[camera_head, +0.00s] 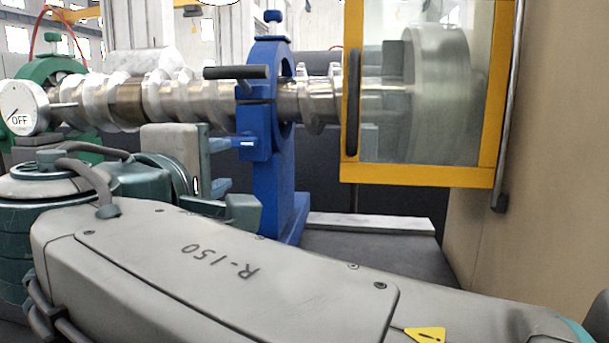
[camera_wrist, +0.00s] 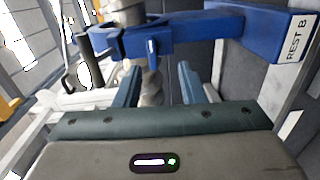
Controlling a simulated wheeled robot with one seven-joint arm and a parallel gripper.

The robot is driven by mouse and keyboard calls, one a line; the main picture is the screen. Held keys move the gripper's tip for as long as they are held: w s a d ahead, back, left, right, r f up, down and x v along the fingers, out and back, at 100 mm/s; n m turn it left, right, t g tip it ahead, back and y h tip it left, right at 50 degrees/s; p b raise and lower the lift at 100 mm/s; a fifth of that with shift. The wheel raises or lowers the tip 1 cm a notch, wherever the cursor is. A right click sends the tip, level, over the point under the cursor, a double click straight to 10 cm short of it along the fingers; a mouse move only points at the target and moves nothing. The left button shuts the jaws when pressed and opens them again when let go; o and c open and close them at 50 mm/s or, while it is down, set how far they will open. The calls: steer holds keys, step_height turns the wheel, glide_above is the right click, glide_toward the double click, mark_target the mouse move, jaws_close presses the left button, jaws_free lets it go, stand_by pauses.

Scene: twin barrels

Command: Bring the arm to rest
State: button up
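My arm, marked R-150, stretches across the front of the camera_head view. My gripper (camera_head: 228,182) is at its far left end, in front of the blue rest (camera_head: 268,170). In the camera_wrist view my gripper (camera_wrist: 159,72) has its two teal fingers spread apart, with nothing clasped between them. Beyond the fingers is the blue rest (camera_wrist: 190,32), labelled REST B. A metal shaft shows behind the gap between the fingers. I cannot tell how near the fingertips are to the rest.
A ridged metal shaft (camera_head: 128,100) runs through the blue rest and a green rest (camera_head: 52,68). A round dial reading OFF (camera_head: 24,108) is at the left. A yellow-framed glass guard (camera_head: 420,173) and a beige wall (camera_head: 552,150) bound the right. A dark bed lies below.

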steer(key=w+d+f+m+g+h+p, duration=0.2)
steer(key=d+f+m+g+p, duration=0.15)
steer(key=d+p, duration=0.45)
steer(key=w+d+f+m+g+h+p, duration=0.1)
steer(key=w+d+f+m+g+p, duration=0.15)
steer(key=d+g+p, duration=0.6)
steer(key=s+d+f+m+g+y+p, duration=0.1)
steer(key=s+d+f+m+y+p, duration=0.1)
steer(key=s+d+m+p, duration=0.3)
steer(key=s+d+f+m+g+y+p, duration=0.1)
steer(key=s+d+f+m+y+p, duration=0.1)
steer(key=s+d+m+p, duration=0.3)
steer(key=d, duration=0.2)
steer(key=shift+s+d+m+g+y+p, duration=0.3)
steer(key=shift+s+d+m+y+p, duration=0.1)
steer(key=shift+s, duration=0.1)
